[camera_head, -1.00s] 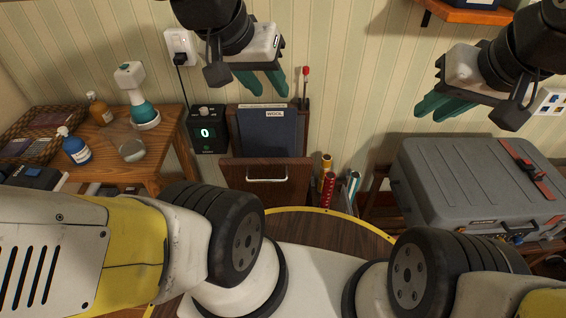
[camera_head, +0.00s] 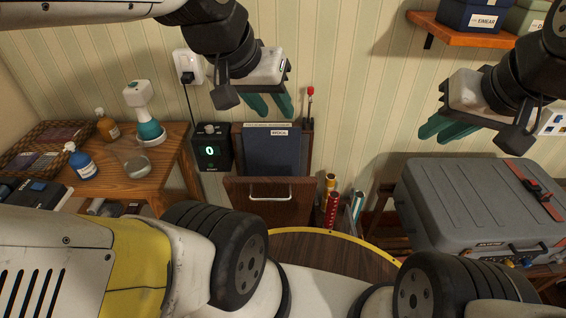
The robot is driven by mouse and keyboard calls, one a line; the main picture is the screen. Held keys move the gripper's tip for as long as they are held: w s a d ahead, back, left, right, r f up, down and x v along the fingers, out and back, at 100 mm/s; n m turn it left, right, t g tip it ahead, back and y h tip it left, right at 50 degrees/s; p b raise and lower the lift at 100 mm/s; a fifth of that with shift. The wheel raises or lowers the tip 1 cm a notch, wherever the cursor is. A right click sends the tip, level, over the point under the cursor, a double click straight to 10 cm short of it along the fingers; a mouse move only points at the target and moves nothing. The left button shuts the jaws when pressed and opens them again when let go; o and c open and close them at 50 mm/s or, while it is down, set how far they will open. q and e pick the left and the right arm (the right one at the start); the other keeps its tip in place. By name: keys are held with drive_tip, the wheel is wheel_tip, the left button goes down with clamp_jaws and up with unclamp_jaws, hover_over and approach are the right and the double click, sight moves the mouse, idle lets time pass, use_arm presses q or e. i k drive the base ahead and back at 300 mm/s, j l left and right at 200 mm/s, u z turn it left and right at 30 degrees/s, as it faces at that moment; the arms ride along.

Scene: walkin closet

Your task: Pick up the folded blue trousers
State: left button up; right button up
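A flat dark blue folded item (camera_head: 271,153) with a white label stands upright in a dark wooden holder with a hinged front panel (camera_head: 268,199) at the centre. It may be the blue trousers, but I cannot tell for sure. My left gripper (camera_head: 269,105) is above it, with green fingers pointing down, apart and empty. My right gripper (camera_head: 443,128) is at the upper right, above the grey case, with its green fingers apart and empty. Neither gripper touches the blue item.
A black box with a green "0" display (camera_head: 211,148) is left of the holder. A wooden table (camera_head: 165,163) with bottles and a steamer stands left. A grey case (camera_head: 477,207) is at right. Rolled tubes (camera_head: 332,208) stand right of the holder. A shelf (camera_head: 462,29) is at upper right.

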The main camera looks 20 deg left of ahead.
sight(269, 151)
drive_tip(key=i+j+u, duration=0.1)
drive_tip(key=j, duration=0.3)
drive_tip(key=i+j+u, duration=0.1)
drive_tip(key=j, duration=0.25)
drive_tip(key=i+j+u, duration=0.1)
drive_tip(key=j, duration=0.25)
drive_tip(key=i+j+u, duration=0.1)
drive_tip(key=i+j, duration=0.2)
